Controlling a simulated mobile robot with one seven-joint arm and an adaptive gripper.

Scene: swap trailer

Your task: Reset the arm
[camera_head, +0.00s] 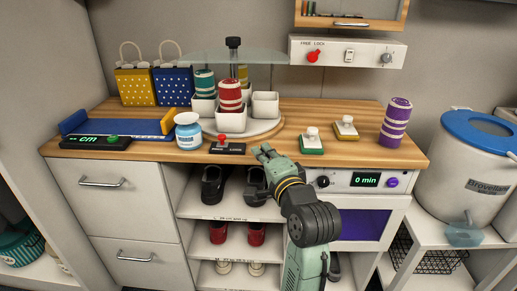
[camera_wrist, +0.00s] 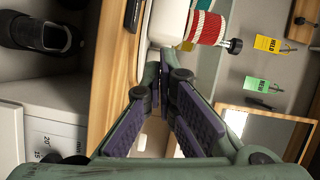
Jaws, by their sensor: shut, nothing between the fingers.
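My green arm reaches up from the bottom of the head view. My gripper (camera_head: 262,153) is at the front edge of the wooden counter (camera_head: 300,107), just right of the black base with a red-knobbed lever (camera_head: 228,148). The gripper is shut with nothing held. In the wrist view its dark-padded fingers (camera_wrist: 163,84) come together near the middle, with the red-and-white striped cylinder (camera_wrist: 208,27) beyond them at the top. I cannot tell from these views whether the fingertips touch the counter edge.
A round white stand (camera_head: 264,130) with cups is behind the gripper. Shoe shelves (camera_head: 225,212) lie below. Open air is in front.

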